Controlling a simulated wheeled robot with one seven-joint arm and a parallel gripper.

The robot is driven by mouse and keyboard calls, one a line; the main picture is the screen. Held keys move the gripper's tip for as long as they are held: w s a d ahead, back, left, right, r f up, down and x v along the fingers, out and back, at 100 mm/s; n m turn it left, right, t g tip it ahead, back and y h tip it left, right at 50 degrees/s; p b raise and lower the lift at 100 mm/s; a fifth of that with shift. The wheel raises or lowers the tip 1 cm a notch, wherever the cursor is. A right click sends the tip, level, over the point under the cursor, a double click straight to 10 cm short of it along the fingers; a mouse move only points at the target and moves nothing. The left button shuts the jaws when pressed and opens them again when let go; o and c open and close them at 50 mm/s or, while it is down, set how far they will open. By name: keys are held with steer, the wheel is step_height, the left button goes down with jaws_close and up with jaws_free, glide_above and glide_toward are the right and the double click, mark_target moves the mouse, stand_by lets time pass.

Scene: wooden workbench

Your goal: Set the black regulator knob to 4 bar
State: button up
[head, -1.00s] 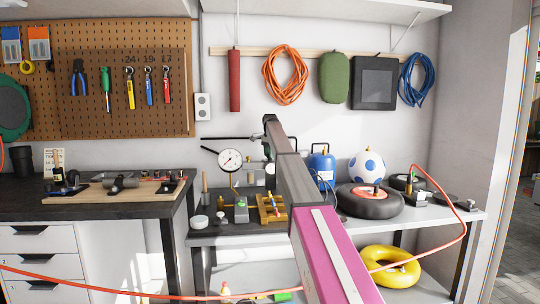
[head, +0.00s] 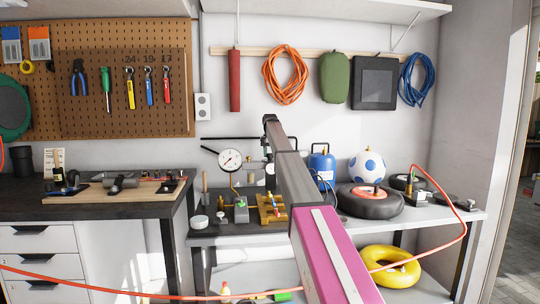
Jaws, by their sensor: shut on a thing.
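The pressure gauge (head: 230,160) has a round white dial with a dark rim and faces me above the back of the bench, left of my arm. Its needle and numbers are too small to read surely. My gripper (head: 267,153) is just right of the gauge, small and mostly hidden by my own arm. It is shut at the regulator, on what appears to be the black knob. The knob itself and any marks on it are hidden, so I cannot tell its setting.
A green-grey block (head: 241,212) and a wooden rack with brass fittings (head: 270,209) stand below the gauge. A blue tank (head: 321,166), a blue-spotted ball (head: 367,166) and a black tyre (head: 370,202) are to the right. An orange hose (head: 445,180) hangs over the bench's right side.

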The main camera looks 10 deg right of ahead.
steer(key=shift+n, duration=1)
steer(key=o, duration=0.9)
steer(key=shift+r, duration=0.15)
steer(key=shift+r, duration=5.3)
